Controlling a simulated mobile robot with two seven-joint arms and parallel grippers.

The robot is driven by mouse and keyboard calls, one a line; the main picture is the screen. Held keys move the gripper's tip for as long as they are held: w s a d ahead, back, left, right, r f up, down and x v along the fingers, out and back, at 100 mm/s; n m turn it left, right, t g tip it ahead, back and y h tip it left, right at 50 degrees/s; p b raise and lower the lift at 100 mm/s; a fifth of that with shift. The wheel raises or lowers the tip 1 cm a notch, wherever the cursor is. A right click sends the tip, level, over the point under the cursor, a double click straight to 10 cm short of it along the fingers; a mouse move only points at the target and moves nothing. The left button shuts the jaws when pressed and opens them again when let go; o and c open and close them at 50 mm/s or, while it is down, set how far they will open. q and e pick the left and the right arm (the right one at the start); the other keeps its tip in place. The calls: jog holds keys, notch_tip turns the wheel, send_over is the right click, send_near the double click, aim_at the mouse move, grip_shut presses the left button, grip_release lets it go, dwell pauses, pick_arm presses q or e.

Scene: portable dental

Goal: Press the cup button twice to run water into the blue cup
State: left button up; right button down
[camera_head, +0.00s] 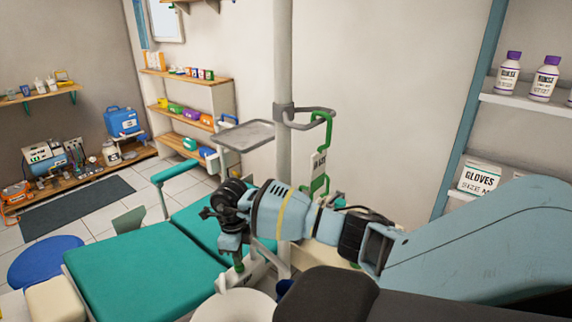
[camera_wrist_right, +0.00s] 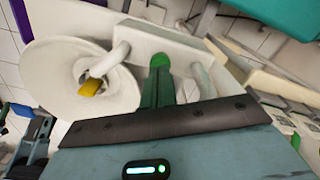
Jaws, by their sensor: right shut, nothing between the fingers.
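My right gripper (camera_head: 238,264) points down beside the white spittoon bowl (camera_head: 234,306), in front of the teal chair. In the right wrist view the gripper (camera_wrist_right: 160,64) shows as green fingers, shut and empty, over the white spittoon unit (camera_wrist_right: 178,42). The bowl (camera_wrist_right: 48,62) lies left of the fingers there, with a white spout that has a yellow tip (camera_wrist_right: 90,87). I cannot make out the cup button; the fingers may cover it. A small dark blue patch (camera_head: 283,286) right of the bowl may be the blue cup, mostly hidden. My left gripper is out of view.
A white pole (camera_head: 283,80) with a grey tray (camera_head: 246,135) and a green hanger (camera_head: 322,150) stands close behind my right arm. The teal dental chair (camera_head: 140,268) fills the left front. A blue stool (camera_head: 46,260) and shelves stand farther off.

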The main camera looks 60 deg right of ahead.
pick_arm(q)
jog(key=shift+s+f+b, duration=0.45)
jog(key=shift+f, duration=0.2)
pick_arm(e)
jog(key=shift+f, duration=1.05)
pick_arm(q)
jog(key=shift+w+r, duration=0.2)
pick_arm(e)
jog(key=shift+r, duration=0.2)
jog(key=shift+r+p, duration=0.6)
jog(key=shift+r, duration=0.5)
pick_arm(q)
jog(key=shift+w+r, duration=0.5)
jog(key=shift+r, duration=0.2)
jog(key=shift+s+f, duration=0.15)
pick_arm(e)
jog(key=shift+f, duration=0.1)
jog(key=shift+f, duration=0.15)
